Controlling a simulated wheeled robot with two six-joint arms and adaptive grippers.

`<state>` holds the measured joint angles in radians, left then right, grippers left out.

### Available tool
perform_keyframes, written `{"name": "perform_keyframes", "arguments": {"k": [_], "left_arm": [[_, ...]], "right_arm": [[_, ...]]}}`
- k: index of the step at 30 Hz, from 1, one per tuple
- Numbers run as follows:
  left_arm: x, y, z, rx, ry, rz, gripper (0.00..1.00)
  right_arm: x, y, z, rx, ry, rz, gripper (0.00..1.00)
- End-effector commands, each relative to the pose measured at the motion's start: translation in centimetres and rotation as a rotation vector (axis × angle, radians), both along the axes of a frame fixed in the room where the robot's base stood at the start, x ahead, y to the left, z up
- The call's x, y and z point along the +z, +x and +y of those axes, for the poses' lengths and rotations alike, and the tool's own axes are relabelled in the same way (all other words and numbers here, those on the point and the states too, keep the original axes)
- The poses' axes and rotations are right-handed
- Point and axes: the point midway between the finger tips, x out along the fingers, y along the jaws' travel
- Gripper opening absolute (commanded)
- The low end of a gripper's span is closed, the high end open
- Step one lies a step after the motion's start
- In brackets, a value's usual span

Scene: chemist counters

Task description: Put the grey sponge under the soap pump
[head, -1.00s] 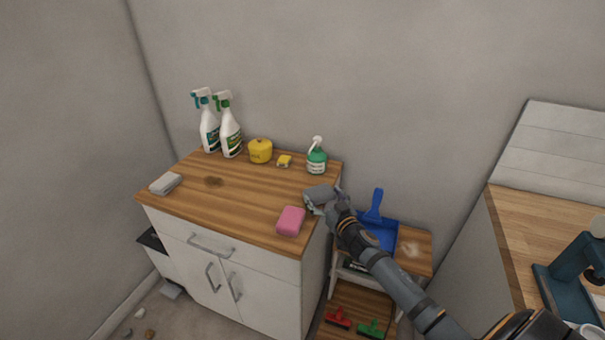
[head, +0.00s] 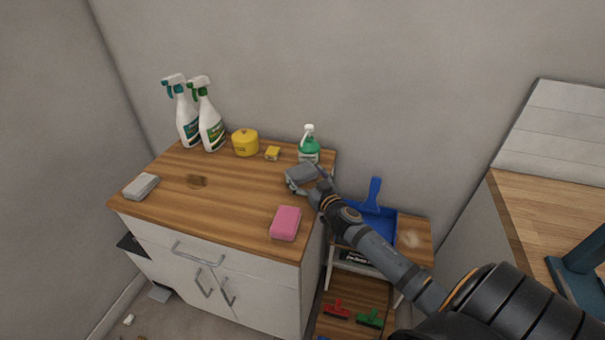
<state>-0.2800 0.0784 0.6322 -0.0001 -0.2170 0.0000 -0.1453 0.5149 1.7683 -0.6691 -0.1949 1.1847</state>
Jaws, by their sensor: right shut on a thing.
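The soap pump (head: 309,152), a green bottle with a white top, stands upright near the back right corner of the wooden counter top. My right gripper (head: 313,182) reaches in from the right and is shut on a grey sponge (head: 300,173). The sponge is just in front of the pump and a little to its left. I cannot tell whether it touches the counter. The fingers hide part of it. My left gripper is not in view.
A pink sponge (head: 286,223) lies at the front right, a light grey block (head: 141,186) at the left. Two spray bottles (head: 210,128), a yellow pot (head: 245,143) and a small yellow block (head: 272,153) line the back. The counter's middle (head: 230,190) is clear. A blue dustpan (head: 373,222) is on the right.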

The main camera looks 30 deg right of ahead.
Motion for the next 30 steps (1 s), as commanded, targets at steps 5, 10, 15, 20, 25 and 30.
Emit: {"name": "perform_keyframes", "arguments": {"k": [5,10,15,20,25,30], "left_arm": [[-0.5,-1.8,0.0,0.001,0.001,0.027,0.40],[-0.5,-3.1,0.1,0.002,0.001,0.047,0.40],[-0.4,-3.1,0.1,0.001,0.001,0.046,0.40],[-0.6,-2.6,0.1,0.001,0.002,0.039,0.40],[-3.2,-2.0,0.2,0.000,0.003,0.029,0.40],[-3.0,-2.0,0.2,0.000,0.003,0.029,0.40]], "right_arm": [[-0.2,0.0,0.0,0.001,-0.001,-0.002,0.90],[0.0,0.0,0.0,0.002,-0.002,-0.002,0.98],[0.0,0.0,0.1,0.002,-0.002,-0.003,0.98],[-0.1,-0.3,0.0,0.003,-0.005,-0.002,0.98],[-0.6,-3.3,0.5,0.011,-0.012,0.000,0.98],[0.3,-7.0,0.7,0.008,-0.015,0.007,0.98]]}}
